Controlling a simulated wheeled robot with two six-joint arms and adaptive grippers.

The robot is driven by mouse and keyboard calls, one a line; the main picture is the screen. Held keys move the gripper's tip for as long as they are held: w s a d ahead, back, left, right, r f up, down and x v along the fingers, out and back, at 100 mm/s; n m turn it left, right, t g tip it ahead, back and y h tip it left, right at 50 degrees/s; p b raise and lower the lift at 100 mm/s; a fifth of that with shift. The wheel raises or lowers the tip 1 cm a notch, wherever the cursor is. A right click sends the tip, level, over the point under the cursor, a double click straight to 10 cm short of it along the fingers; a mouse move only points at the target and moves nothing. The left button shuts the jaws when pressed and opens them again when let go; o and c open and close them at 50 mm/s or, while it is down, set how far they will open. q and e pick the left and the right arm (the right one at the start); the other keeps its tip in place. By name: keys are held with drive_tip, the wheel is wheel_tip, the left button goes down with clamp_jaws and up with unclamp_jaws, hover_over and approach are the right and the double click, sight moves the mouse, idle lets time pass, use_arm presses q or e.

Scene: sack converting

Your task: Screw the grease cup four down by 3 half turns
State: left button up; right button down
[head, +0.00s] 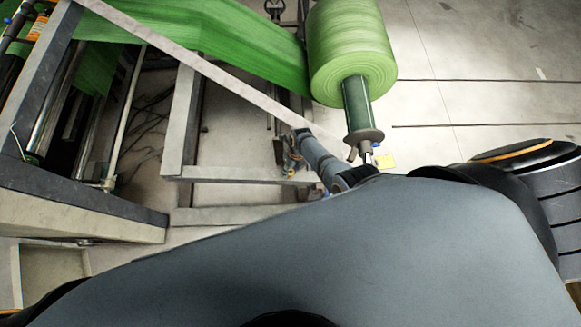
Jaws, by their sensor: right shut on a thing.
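My right gripper (291,159) is small and far off in the head view, at the end of my blue-grey forearm. It is at the frame upright beside the green film roll's stand. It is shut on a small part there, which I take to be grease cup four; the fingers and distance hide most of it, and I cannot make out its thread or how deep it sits. My left gripper is not in view.
A green film roll (350,50) on a shaft stands right of the gripper, its web running left. A pale diagonal bar (215,70) and grey frame beams (180,120) lie close left. Open floor lies right.

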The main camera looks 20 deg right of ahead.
drive_tip(key=shift+m, duration=0.5)
idle(0.3)
drive_tip(key=c, duration=1)
unclamp_jaws()
